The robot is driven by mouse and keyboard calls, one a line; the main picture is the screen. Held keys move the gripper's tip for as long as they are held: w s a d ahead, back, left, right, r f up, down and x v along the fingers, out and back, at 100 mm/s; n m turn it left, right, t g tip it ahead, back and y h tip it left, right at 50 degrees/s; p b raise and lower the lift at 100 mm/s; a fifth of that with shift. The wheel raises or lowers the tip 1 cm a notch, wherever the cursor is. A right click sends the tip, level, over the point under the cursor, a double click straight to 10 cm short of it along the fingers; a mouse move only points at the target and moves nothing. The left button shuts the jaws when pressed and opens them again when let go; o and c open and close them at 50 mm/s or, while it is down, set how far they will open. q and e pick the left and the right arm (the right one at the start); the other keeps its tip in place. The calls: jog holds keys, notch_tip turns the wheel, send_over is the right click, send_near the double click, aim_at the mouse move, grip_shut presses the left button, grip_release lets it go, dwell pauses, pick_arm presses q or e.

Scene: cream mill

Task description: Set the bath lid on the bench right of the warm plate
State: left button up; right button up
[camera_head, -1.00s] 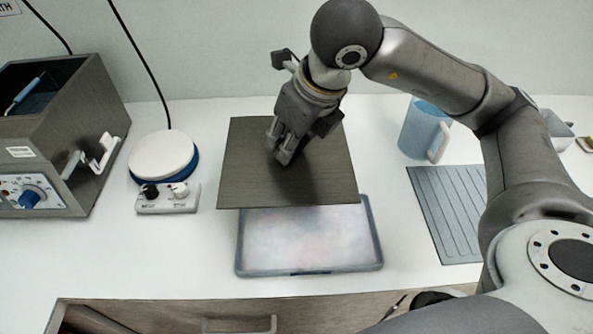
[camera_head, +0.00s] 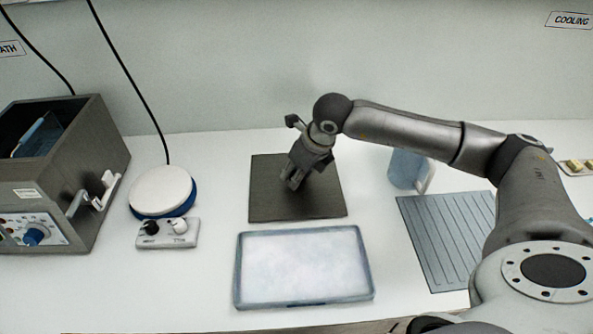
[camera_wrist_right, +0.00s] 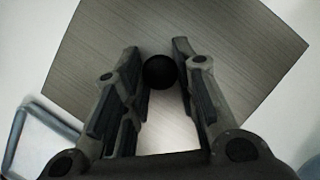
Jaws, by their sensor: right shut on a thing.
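The bath lid (camera_head: 270,200) is a flat, dark square plate with a round black knob (camera_wrist_right: 160,72). It is at the bench's back middle, right of the warm plate (camera_head: 161,190), which has a white round top and blue rim. My right gripper (camera_head: 292,182) is above the lid's middle, its fingers closed around the knob; in the right wrist view (camera_wrist_right: 160,75) the fingers stand either side of it. The lid looks level and low over the bench; I cannot tell whether it touches. The open water bath (camera_head: 60,165) stands at the far left. My left gripper is not in view.
A shallow tray (camera_head: 300,268) with a pale inside lies in front of the lid. A ribbed grey mat (camera_head: 445,235) and a blue mug (camera_head: 405,168) are to the right. The warm plate's control box (camera_head: 168,234) sits at its front.

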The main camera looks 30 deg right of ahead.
jog(key=shift+f, duration=0.4)
jog(key=o, duration=0.9)
jog(key=shift+o, duration=0.2)
jog(key=b+v, duration=0.1)
jog(key=v, duration=1.1)
jog(key=shift+b, duration=0.35)
